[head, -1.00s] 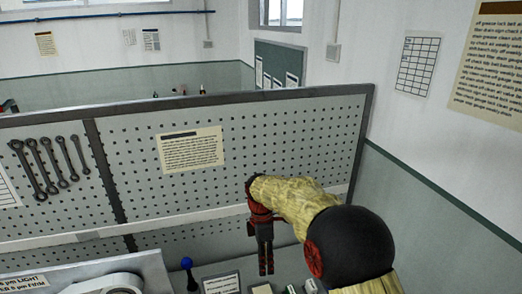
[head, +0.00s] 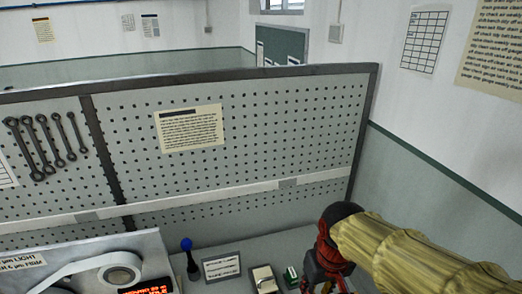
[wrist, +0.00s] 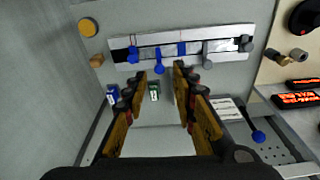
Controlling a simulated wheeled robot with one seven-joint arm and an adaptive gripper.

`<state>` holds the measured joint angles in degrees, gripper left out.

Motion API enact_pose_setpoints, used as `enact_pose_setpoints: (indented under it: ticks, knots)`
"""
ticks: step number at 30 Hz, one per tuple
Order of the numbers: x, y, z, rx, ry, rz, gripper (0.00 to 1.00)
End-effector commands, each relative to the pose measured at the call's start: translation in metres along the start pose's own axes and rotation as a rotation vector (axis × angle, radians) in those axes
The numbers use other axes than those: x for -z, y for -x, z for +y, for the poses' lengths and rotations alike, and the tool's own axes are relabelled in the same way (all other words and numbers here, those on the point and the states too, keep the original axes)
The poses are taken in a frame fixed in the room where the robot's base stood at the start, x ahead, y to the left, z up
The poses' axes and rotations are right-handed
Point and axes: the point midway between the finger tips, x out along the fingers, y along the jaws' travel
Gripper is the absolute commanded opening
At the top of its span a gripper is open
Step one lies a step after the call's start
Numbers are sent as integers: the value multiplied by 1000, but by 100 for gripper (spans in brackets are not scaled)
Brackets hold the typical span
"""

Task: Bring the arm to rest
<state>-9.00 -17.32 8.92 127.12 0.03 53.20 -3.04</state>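My gripper (head: 326,284) is at the lower right of the head view, low over the bench, its lower end cut off by the frame edge. The yellow-sleeved arm behind it is mine. In the wrist view my gripper (wrist: 158,72) has its two fingers well apart, with nothing held between them. A small green block (wrist: 154,92) shows in the gap, beyond the fingers on the bench. It also shows in the head view (head: 291,276), just left of the gripper. I cannot tell the exact height of the fingertips above the bench.
A pegboard panel (head: 250,140) with several wrenches (head: 45,146) stands behind the bench. A blue-knobbed lever (head: 188,257), a card (head: 221,265) and a white-belted machine (head: 100,270) are to the left. In the wrist view, a rail (wrist: 185,48) with several blue and grey handles lies ahead.

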Motion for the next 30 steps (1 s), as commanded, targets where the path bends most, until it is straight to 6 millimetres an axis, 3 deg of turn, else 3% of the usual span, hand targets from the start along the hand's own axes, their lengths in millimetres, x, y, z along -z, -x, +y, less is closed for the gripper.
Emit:
enact_pose_setpoints:
  ticks: [1, 6, 11, 17, 30]
  knots:
    - [-17, 3, 5, -4, -41, 37, 27]
    - [-61, 13, 17, -18, -122, 147, 27]
    - [-90, 22, 25, -35, -161, 245, 27]
    - [-96, 41, 34, -54, -192, 343, 27]
    - [-97, 42, 36, -59, -202, 352, 27]
